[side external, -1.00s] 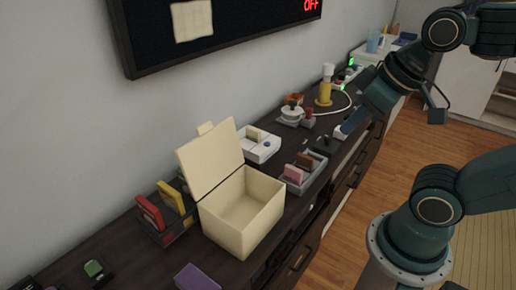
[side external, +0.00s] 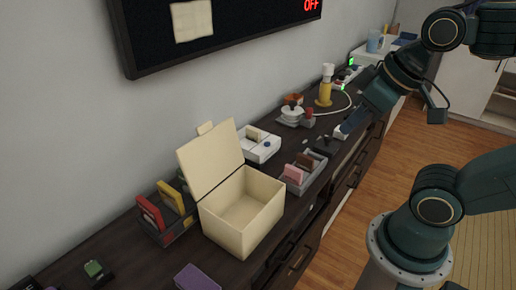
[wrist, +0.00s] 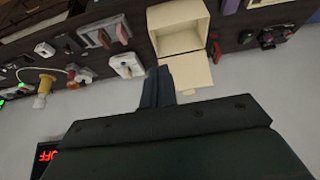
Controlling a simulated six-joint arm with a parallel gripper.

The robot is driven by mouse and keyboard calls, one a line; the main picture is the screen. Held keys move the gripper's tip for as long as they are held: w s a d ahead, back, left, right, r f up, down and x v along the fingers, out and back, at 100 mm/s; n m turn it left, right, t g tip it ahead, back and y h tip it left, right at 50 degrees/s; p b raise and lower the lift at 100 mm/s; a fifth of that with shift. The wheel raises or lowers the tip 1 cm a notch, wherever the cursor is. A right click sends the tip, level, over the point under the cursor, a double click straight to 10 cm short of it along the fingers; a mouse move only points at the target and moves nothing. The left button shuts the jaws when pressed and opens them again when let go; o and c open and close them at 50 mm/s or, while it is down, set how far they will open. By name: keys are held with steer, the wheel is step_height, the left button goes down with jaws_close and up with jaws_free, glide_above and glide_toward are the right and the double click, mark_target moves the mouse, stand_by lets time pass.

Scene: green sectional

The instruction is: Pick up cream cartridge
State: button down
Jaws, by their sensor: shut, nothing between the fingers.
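A small cream cartridge (side external: 254,133) stands upright in the top of a white console (side external: 263,146), behind the open cream box. In the wrist view the white console (wrist: 127,65) lies left of my fingers; the cartridge there is too small to make out surely. My gripper (side external: 343,131) is shut and empty, high at the right of the side view, apart from the cartridge. In the wrist view my gripper's fingers (wrist: 158,84) are together, pointing toward the box side.
An open cream box (side external: 240,212) with its lid raised stands nearer than the console. A grey holder (side external: 305,174) with pink and brown cartridges sits right of it. A rack with red and yellow cartridges (side external: 165,215) is at left. A yellow joystick (side external: 325,88) stands farther back.

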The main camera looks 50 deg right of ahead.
steer(key=c, duration=0.7)
jaws_free()
steer(key=w+d+r+n+g, duration=0.1)
steer(key=w+d+r+n, duration=0.15)
steer(key=w, duration=0.45)
steer(key=w+d+r+n+g, duration=0.1)
steer(key=w+r+n, duration=0.2)
steer(key=w, duration=0.4)
steer(key=n+g, duration=0.4)
steer(key=n, duration=0.9)
glide_above(253, 129)
step_height(253, 129, down, 22)
steer(key=shift+m, duration=0.25)
steer(key=shift+f, duration=4.1)
